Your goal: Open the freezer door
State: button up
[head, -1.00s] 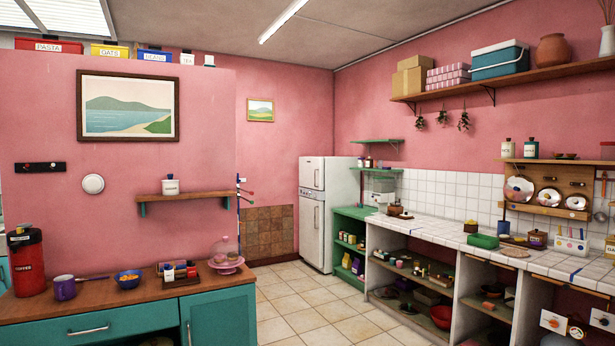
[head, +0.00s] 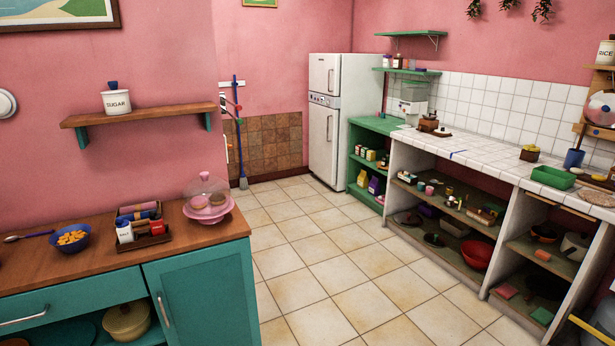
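A white two-door fridge-freezer (head: 337,120) stands at the far end of the room, against the pink wall. Its smaller upper door, the freezer door (head: 322,74), is shut and has a short upright handle. The larger lower door (head: 321,140) is also shut. The green shelf unit stands close by its right side. My gripper does not show in the head view.
A tiled floor aisle (head: 315,260) runs clear towards the fridge. On the left is a teal cabinet (head: 200,295) with a wooden top, holding a pink cake stand (head: 208,210). On the right are a green shelf unit (head: 374,128) and a long tiled counter (head: 470,152) with open shelves. A broom (head: 239,140) leans near the back wall.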

aim_at(324, 68)
jog(key=i, duration=3.6)
